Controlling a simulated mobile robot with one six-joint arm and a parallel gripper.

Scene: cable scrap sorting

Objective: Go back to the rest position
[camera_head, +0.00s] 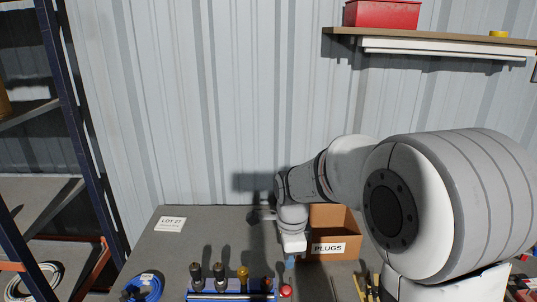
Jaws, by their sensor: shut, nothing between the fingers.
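My arm reaches in from the right and bends down over the workbench (180,248). Its wrist ends left of the cardboard box labelled PLUGS (328,248), partly in front of it. My gripper (290,263) points down below the white wrist end and shows only as a small bluish bit. It is shut with nothing in it. Its fingertips are too small to make out, and I cannot tell its height above the bench.
A blue rack (232,296) with several upright connectors stands at the front. A red ball-like knob (285,291) is beside it. A blue cable coil (143,287) lies at front left. A LOT 27 card (171,224) lies behind. A shelf (430,38) hangs above; shelving stands left.

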